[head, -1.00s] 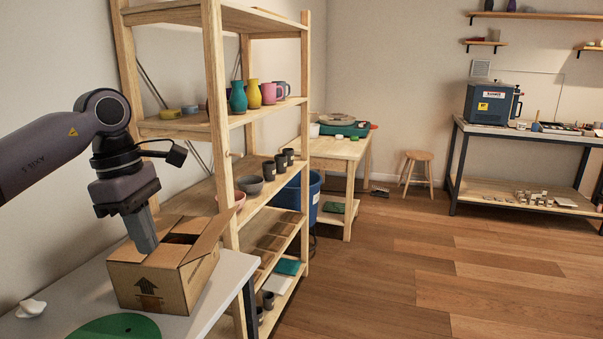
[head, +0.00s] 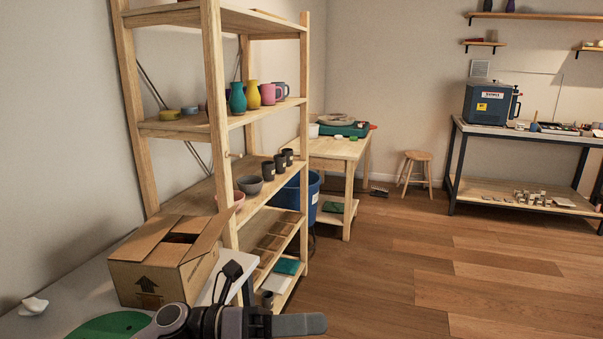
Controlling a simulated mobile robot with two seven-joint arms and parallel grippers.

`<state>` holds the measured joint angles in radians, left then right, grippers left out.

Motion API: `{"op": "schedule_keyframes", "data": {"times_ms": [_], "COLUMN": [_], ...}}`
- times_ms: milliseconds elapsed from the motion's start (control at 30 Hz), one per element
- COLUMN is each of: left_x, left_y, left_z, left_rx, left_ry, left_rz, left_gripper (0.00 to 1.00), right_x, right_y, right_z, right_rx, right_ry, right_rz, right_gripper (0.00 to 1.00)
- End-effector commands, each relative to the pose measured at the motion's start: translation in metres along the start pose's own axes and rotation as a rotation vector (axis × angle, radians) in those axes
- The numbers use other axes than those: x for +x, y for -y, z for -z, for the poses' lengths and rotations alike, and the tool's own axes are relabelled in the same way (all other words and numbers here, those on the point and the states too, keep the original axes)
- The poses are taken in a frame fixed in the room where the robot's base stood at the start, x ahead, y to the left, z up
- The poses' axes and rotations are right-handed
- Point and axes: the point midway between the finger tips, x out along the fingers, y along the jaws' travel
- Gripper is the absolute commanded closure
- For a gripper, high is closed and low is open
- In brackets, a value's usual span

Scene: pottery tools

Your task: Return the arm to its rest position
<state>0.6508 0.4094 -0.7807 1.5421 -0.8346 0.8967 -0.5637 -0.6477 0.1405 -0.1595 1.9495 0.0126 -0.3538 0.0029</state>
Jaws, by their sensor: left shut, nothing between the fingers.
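My left gripper (head: 300,324) shows at the bottom of the head view, low and in front of the grey table's right end. Its fingers are together, point to the right and hold nothing. The gripper is clear of the cardboard box and in front of it. My right gripper is not in view.
An open cardboard box (head: 150,278) stands on the grey table (head: 72,289) beside a green disc (head: 112,327) and a small white object (head: 33,306). A wooden shelf (head: 219,120) with vases and cups stands close behind. The wooden floor (head: 420,270) on the right is clear.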

Motion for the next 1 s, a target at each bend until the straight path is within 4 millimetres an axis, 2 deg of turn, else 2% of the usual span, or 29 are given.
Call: {"op": "schedule_keyframes", "data": {"times_ms": [133, 233, 367, 467, 567, 667, 833, 1000], "left_x": [-0.008, -0.023, -0.051, -0.077, -0.106, -0.137, -0.186, -0.221], "left_y": [-0.008, -0.019, -0.041, -0.060, -0.080, -0.098, -0.117, -0.116], "left_z": [0.001, 0.003, 0.013, 0.030, 0.056, 0.092, 0.171, 0.247], "left_rx": [-0.276, -0.466, -0.724, -0.924, -1.126, -1.326, -1.652, -1.902], "left_ry": [0.275, 0.458, 0.694, 0.874, 1.056, 1.238, 1.548, 1.807], "left_rz": [0.047, 0.065, 0.081, 0.086, 0.085, 0.078, 0.057, 0.034], "left_gripper": [1.00, 1.00, 1.00, 1.00, 1.00, 1.00, 1.00, 1.00], "right_x": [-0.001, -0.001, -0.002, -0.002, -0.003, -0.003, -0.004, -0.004], "right_y": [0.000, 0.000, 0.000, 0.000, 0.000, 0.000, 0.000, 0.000], "right_z": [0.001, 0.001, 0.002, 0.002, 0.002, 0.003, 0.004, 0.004], "right_rx": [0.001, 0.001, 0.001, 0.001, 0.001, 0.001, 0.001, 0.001], "right_ry": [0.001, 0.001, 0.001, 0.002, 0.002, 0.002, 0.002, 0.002], "right_rz": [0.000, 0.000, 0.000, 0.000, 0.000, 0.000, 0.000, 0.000], "right_gripper": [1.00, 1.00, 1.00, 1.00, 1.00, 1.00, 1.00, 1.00]}}
